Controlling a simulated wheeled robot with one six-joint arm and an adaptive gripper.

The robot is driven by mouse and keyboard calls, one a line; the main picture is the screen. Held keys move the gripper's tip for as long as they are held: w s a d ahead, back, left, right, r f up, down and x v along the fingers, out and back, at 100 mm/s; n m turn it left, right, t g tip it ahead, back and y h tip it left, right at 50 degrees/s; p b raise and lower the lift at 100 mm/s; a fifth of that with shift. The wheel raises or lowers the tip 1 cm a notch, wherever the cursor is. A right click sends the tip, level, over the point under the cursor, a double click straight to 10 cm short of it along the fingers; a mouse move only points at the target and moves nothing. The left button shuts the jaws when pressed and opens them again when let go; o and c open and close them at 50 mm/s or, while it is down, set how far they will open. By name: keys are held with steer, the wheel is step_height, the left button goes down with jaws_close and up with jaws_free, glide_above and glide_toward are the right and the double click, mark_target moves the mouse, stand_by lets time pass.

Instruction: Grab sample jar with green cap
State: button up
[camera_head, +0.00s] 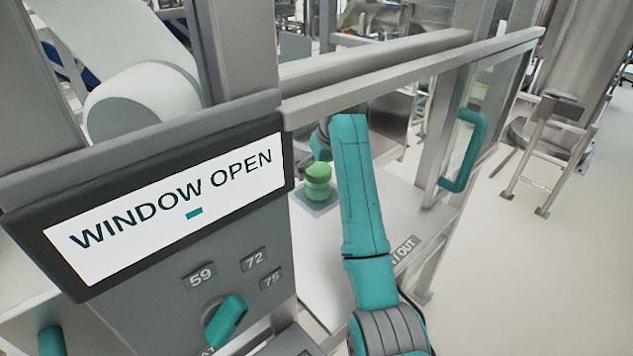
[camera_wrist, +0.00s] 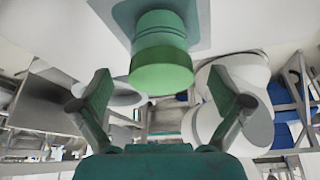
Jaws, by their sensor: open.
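The sample jar with the green cap (camera_head: 318,179) stands upright on a grey square pad inside the window opening, just left of my arm in the head view. In the wrist view the jar (camera_wrist: 161,50) appears upside down, its lighter green cap toward the middle of the picture. My gripper (camera_wrist: 165,88) is open, with one finger to each side and nothing between the fingers touching the jar. The jar lies ahead of the fingertips, apart from them.
The grey pad (camera_head: 313,206) lies on a pale shelf. A metal window frame (camera_head: 420,70) runs above my arm. A panel reading "WINDOW OPEN" (camera_head: 180,215) stands at left, with a teal knob (camera_head: 226,320) below. A teal handle (camera_head: 464,150) is on the right.

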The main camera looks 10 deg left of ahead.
mark_target(318, 184)
steer(key=x, duration=0.4)
steer(key=shift+s+d+f, duration=0.1)
steer(key=shift+s+f, duration=0.15)
steer(key=shift+f, duration=0.05)
steer(key=shift+w+f, duration=0.2)
steer(key=shift+f, duration=0.35)
steer(key=c, duration=1.3)
steer(key=shift+c, duration=0.9)
steer(key=shift+r, duration=0.2)
